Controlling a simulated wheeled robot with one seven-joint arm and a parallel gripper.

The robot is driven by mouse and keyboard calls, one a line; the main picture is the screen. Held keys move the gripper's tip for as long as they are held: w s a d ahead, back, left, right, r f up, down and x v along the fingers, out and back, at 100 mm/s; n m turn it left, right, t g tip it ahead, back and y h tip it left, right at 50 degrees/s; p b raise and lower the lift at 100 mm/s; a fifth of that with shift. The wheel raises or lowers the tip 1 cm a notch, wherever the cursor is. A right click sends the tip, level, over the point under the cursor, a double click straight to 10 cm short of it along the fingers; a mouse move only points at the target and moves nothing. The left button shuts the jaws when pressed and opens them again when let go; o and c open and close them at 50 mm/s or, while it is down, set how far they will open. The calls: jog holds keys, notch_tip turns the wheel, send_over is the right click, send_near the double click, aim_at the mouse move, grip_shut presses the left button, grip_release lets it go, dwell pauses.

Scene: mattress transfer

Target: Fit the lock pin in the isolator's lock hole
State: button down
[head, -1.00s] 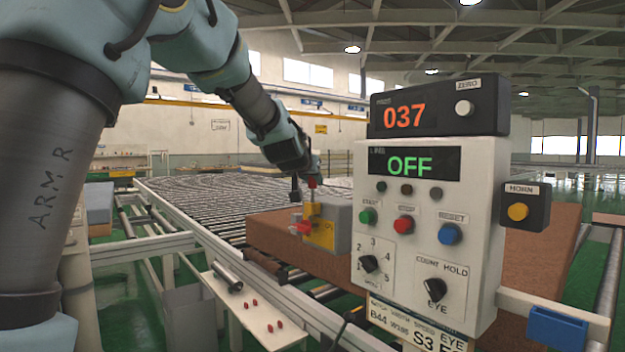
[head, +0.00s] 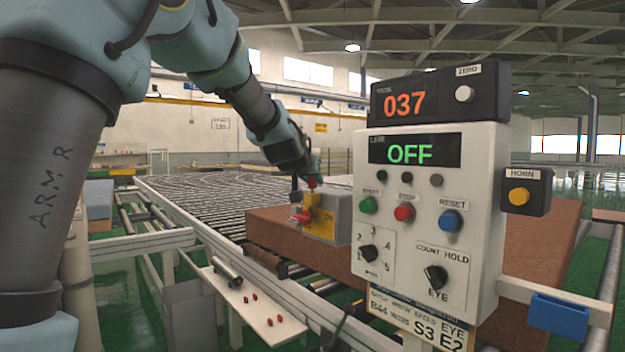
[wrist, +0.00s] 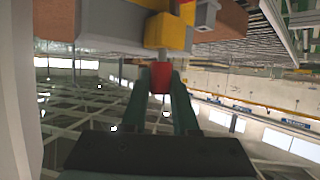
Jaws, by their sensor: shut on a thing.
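The isolator (head: 342,222) is a grey box with a yellow plate (head: 322,222) and a red handle (head: 302,217). It sits beside the control panel, by the brown mattress. My gripper (head: 312,180) is just above the yellow part, shut on the red head of the lock pin (wrist: 160,80). In the wrist view, a short pale length of shaft shows between the red head and the yellow part (wrist: 166,30). The shaft's tip and the lock hole are hidden, so I cannot tell whether the tip is inside.
The control panel (head: 415,225) stands close on the right, showing 037 and OFF. The brown mattress (head: 275,228) lies on the roller conveyor (head: 230,200). A pale shelf (head: 245,310) below holds several small red pieces and a metal cylinder (head: 228,270).

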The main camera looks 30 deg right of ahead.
jog(key=shift+f+b, duration=0.55)
jog(key=shift+f, duration=0.1)
jog(key=c, duration=0.6)
grip_release()
jog(key=shift+a, duration=0.1)
jog(key=p+v, duration=0.2)
jog(key=v, duration=0.8)
jog(key=shift+s+a+r+p, duration=0.15)
jog(key=shift+s+a+p, duration=0.05)
jog(key=shift+s+p, duration=0.1)
